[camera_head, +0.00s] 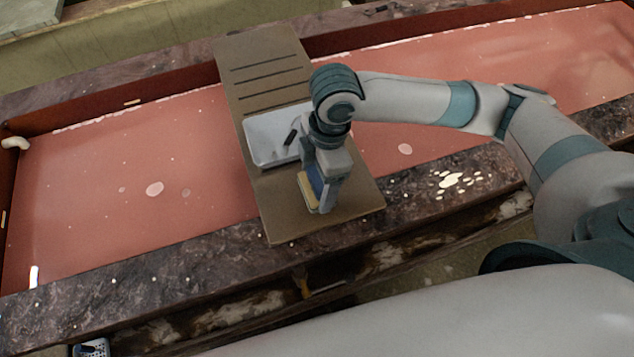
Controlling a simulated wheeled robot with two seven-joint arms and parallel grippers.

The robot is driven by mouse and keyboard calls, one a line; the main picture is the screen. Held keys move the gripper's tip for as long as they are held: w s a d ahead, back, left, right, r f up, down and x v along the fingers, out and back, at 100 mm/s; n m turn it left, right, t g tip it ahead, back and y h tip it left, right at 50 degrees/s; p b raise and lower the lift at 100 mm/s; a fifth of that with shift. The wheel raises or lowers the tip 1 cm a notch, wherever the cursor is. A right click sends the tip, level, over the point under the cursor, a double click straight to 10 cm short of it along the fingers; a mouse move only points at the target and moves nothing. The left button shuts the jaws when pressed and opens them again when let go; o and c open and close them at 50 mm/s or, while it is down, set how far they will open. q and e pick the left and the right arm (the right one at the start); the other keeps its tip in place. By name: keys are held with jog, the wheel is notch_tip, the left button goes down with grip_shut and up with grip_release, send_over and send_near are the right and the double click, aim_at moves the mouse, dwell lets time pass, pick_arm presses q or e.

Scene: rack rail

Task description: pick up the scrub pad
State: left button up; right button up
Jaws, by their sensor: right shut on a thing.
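The scrub pad (307,193) shows as a yellow edge with a blue part beside it, at the near end of the brown board. My right gripper (322,200) points down over it and is shut on it. The gripper hides much of the pad, and I cannot tell whether the pad touches the board. My left gripper is not in view.
The brown slotted board (275,220) lies across a red basin (100,180) with a dark stone rim (130,275). A white tray (262,150) holding a dark item sits on the board, just behind my gripper. The board's near left corner is bare.

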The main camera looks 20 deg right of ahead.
aim_at(315, 177)
jog(key=shift+r, duration=0.1)
jog(key=shift+r+b, duration=0.3)
jog(key=shift+r, duration=0.25)
notch_tip(315, 177, up, 2)
jog(key=shift+r+b, duration=0.15)
jog(key=shift+b, duration=0.25)
jog(key=s+d+r+b, duration=0.2)
jog(key=s+d+r, duration=0.2)
jog(key=d+r, duration=0.3)
jog(key=d, duration=0.3)
jog(key=shift+s+d+r+b, duration=0.25)
jog(key=shift+s+d+b, duration=0.05)
jog(key=shift+d+b, duration=0.1)
jog(key=o, duration=0.3)
jog(key=shift+c, duration=0.2)
jog(key=shift+w, duration=0.1)
